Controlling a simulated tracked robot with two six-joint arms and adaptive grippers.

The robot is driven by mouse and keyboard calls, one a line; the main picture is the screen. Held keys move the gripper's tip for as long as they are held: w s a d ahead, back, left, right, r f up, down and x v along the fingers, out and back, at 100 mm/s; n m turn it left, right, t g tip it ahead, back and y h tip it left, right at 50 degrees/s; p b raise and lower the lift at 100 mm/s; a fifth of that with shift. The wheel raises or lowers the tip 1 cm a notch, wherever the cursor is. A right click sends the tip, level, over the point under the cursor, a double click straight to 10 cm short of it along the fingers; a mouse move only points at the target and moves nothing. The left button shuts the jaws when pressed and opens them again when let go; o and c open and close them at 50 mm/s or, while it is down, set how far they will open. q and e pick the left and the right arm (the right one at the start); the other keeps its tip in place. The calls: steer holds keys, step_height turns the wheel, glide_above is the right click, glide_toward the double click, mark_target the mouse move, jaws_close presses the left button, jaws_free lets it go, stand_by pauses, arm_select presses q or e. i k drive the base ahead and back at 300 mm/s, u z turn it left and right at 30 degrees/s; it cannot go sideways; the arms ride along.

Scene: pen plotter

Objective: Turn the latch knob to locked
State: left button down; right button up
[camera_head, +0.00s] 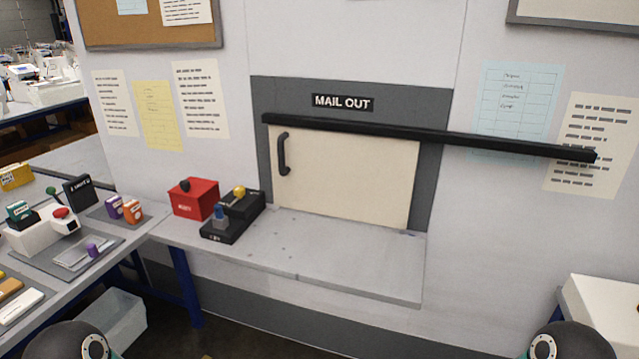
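A cream hatch door (345,177) is set in a grey frame under a MAIL OUT sign (342,102). It appears closed, with a black vertical handle (284,153) at its left side. A long black bar (430,137) runs across the top of the door and out to the right over the wall. I cannot make out a latch knob for certain. A small black knob (185,186) sits on a red box (194,199) left of the hatch. Neither gripper shows; only dark rounded parts of my arms appear at the bottom edge.
A grey shelf (350,255) juts out below the hatch, mostly clear. A black device (233,216) with blue and yellow tops stands at its left end. A bench (140,238) at left holds stamps and small boxes. A white box (606,312) stands at lower right.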

mark_target(238, 190)
steer(key=z, duration=0.1)
steer(key=i, duration=0.9)
steer(key=u, duration=0.05)
